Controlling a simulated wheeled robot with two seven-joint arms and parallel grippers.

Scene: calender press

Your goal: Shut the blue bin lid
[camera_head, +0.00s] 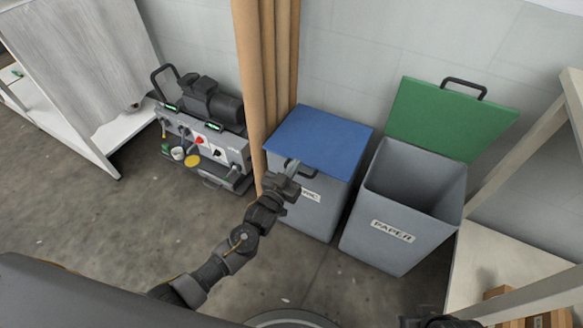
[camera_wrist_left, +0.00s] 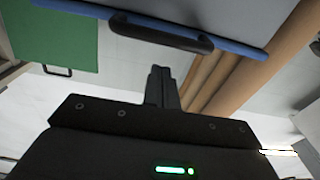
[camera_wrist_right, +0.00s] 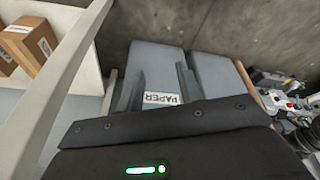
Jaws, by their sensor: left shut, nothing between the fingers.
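The blue lid (camera_head: 320,140) lies over the top of its grey bin (camera_head: 318,222) and looks down or nearly so; I cannot tell if a small gap remains. My left gripper (camera_head: 292,166) is at the lid's front edge, shut and empty, and hides part of the black handle. In the left wrist view the shut fingertips (camera_wrist_left: 161,70) are close to the handle (camera_wrist_left: 160,32) on the blue lid edge (camera_wrist_left: 238,47); contact is unclear. My right gripper (camera_wrist_right: 160,72) is open and empty, away from the blue bin.
A grey PAPER bin (camera_head: 392,240) stands at the right, its green lid (camera_head: 450,118) raised against the wall. Brown rolls (camera_head: 268,70) stand behind the blue bin's left side. A machine (camera_head: 205,130) is further left. A shelf with boxes (camera_head: 500,293) is at the right.

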